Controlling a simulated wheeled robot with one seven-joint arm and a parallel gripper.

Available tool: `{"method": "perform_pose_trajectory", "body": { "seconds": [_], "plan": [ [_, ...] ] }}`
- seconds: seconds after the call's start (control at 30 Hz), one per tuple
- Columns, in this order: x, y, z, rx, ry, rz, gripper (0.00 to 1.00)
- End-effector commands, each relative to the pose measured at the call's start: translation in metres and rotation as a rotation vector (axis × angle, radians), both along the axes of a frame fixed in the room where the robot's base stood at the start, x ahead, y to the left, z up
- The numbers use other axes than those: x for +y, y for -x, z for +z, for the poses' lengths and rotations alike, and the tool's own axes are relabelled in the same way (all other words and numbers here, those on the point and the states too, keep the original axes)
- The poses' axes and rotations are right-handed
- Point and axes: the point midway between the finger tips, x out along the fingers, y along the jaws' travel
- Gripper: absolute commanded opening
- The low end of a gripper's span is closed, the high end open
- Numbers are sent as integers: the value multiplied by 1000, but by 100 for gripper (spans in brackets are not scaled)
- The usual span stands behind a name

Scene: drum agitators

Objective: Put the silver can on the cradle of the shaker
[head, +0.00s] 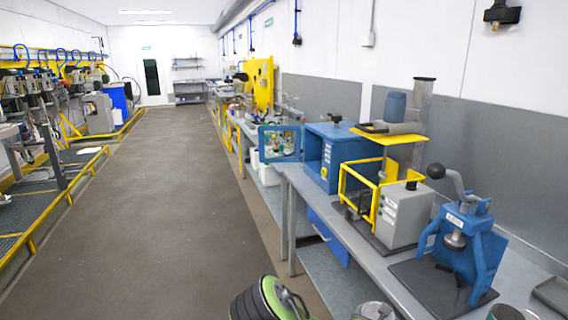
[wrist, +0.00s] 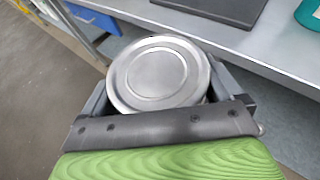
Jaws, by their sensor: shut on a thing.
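The silver can (wrist: 158,74) is upright between the fingers of my gripper (wrist: 165,90), with its round lid facing the wrist camera. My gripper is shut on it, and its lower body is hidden. In the head view the silver can (head: 373,311) shows at the bottom edge, in front of the bench. The likely shaker is the grey box machine with a yellow guard frame (head: 403,214) on the bench. Its cradle cannot be made out clearly. The can is apart from it, nearer to me.
The grey bench (head: 385,275) runs along the right wall. A blue press (head: 465,247) stands on it right of the yellow-framed machine, and a blue cabinet (head: 340,152) behind. Another can (head: 506,313) is at the lower right. The floor (head: 165,200) to the left is clear.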

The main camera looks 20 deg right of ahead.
Motion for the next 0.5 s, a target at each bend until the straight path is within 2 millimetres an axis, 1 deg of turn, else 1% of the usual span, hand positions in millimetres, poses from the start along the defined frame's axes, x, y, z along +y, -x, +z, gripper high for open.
{"method": "perform_pose_trajectory", "body": {
  "seconds": [0.03, 0.1, 0.2, 0.3, 0.5],
  "plan": [
    [26, -16, -9, 11, 6, 93, 46],
    [58, -34, -18, 11, 8, 205, 46],
    [93, -50, -27, 9, 9, 323, 46],
    [122, -60, -32, 6, 7, 410, 46],
    [164, -70, -39, -2, 5, 534, 46]
  ]
}}
